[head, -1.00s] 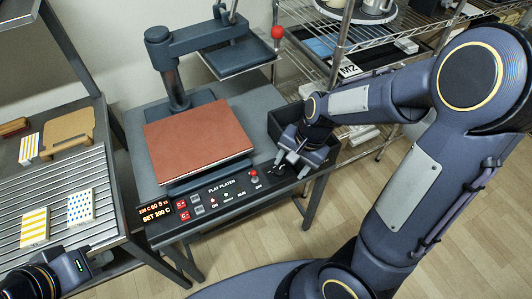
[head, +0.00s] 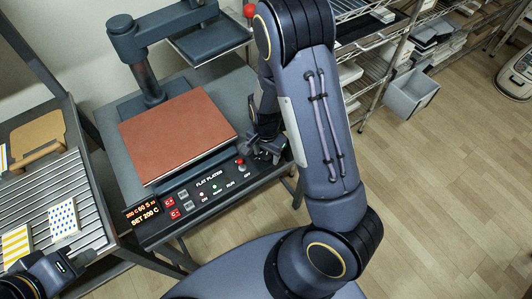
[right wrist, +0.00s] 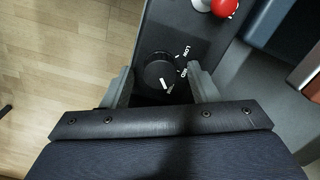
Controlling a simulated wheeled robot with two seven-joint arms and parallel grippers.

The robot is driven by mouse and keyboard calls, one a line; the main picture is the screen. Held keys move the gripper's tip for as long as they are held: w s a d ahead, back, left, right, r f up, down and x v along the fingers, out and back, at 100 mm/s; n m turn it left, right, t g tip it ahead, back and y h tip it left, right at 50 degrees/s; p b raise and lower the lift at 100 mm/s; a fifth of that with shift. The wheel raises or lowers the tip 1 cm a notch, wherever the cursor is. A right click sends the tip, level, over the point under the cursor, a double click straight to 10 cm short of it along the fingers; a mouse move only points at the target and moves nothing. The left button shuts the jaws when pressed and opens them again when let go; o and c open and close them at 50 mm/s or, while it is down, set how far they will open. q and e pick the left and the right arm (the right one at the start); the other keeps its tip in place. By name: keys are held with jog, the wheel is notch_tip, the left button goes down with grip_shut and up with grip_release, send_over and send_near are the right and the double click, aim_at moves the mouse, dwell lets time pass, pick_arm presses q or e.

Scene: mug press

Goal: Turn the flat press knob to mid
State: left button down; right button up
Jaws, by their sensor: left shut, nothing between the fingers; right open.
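The black round knob (right wrist: 158,71) shows in the right wrist view beside the white labels LOW, MID and a third partly hidden one. Its white pointer mark is on the lower part of the knob, towards the third label and away from LOW. My right gripper (right wrist: 160,82) is open, one finger on each side of the knob with gaps visible; contact is not seen. In the head view my right gripper (head: 264,150) is at the right end of the flat press panel (head: 205,190) and hides the knob. My left gripper (head: 84,258) is shut and empty at lower left.
The press has a brown platen (head: 178,133) and a raised upper plate (head: 212,38). A red-topped switch (head: 240,164) sits just left of my right gripper. A slatted table (head: 45,205) with patterned blocks stands at left. Wire shelves (head: 385,45) stand behind my right arm.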

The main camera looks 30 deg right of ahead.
jog(key=shift+f, duration=0.2)
jog(key=c, duration=1)
jog(key=n+b, duration=0.1)
jog(key=n, duration=0.4)
jog(key=shift+b, duration=0.3)
jog(key=shift+n+b, duration=0.6)
jog(key=shift+n, duration=1.8)
